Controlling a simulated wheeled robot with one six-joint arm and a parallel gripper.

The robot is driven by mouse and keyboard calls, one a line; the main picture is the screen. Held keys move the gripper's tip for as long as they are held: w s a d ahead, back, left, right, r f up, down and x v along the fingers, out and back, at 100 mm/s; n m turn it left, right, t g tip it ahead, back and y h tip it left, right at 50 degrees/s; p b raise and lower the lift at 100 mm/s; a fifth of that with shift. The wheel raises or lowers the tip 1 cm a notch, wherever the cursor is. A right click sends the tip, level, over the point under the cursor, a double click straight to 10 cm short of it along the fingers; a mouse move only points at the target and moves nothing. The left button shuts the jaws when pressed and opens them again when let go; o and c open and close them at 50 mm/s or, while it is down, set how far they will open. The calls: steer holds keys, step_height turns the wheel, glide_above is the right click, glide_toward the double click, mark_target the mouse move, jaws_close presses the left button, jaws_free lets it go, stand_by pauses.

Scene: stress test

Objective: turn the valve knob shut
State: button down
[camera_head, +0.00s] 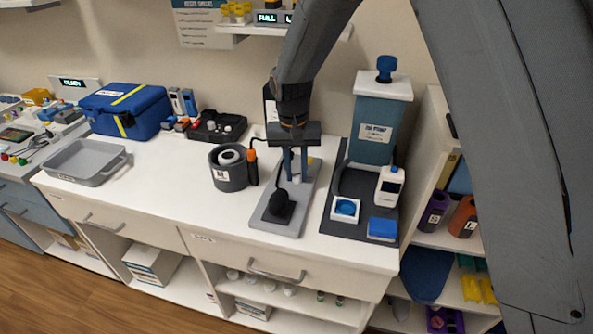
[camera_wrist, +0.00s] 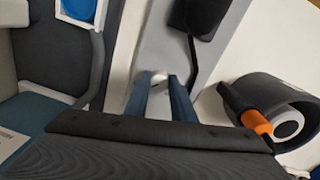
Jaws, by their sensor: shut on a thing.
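My gripper (camera_head: 296,177) points down over a long grey plate (camera_head: 267,227) on the white counter. Its two blue fingers are closed on a small pale thing (camera_head: 297,179), mostly hidden between them. In the wrist view the fingertips (camera_wrist: 161,80) stand close together at the grey plate (camera_wrist: 215,75). I cannot make out whether the pale thing is the valve knob. A black rounded piece (camera_head: 279,206) with a cable sits at the near end of the plate. A blue knob (camera_head: 386,66) stands on a white-lidded blue tank (camera_head: 372,140) to the right, apart from my gripper.
A dark round pot (camera_head: 230,175) with an orange-and-black tool (camera_head: 252,168) stands close left of the plate. The counter's front left (camera_head: 160,195) is clear.

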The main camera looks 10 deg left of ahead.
mark_target(295, 175)
steer(key=shift+w+r, duration=0.1)
stand_by(0.4)
steer(key=c, duration=1.5)
jaws_free()
step_height(295, 175, up, 8)
steer(key=shift+a+f+b, duration=0.15)
steer(key=shift+b, duration=0.9)
